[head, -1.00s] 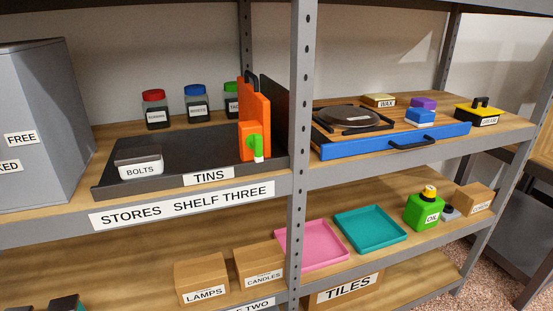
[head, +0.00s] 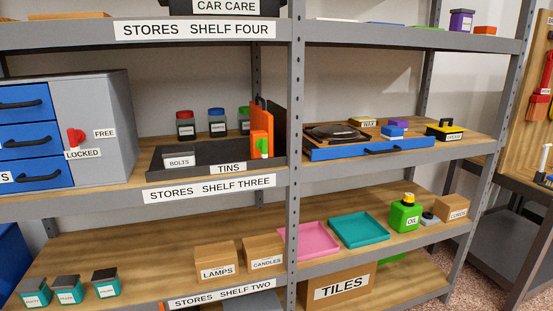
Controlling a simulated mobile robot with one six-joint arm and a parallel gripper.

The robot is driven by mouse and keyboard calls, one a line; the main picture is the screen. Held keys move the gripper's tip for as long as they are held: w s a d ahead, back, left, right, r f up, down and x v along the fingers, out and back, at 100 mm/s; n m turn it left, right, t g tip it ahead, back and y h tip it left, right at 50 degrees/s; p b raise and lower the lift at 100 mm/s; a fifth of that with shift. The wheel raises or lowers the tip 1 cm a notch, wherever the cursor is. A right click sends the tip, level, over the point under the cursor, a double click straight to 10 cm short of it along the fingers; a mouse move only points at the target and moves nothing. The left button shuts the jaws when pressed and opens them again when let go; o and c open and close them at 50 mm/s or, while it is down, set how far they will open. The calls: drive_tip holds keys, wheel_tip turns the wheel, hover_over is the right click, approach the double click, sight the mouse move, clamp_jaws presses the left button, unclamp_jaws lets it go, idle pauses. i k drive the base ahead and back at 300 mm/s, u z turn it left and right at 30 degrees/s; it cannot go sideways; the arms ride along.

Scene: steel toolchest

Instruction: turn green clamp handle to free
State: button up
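A green clamp handle (head: 264,147) with a white tip sits low on the front of an orange upright clamp or panel (head: 262,125). The orange piece stands at the right end of the black TINS tray (head: 222,160) on shelf three, with a dark panel beside it. The handle's exact turn is too small to tell. My gripper is not in the head view.
A grey cabinet (head: 108,115) with blue drawers and a red lever (head: 76,137) marked FREE and LOCKED stands left. A BOLTS tin (head: 179,161) lies in the tray. A grey post (head: 296,90) rises just right of the clamp.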

sight(262, 144)
drive_tip(key=u, duration=0.05)
drive_tip(key=k, duration=1.4)
drive_tip(key=u, duration=1.2)
drive_tip(key=i, duration=1)
drive_tip(key=z, duration=0.05)
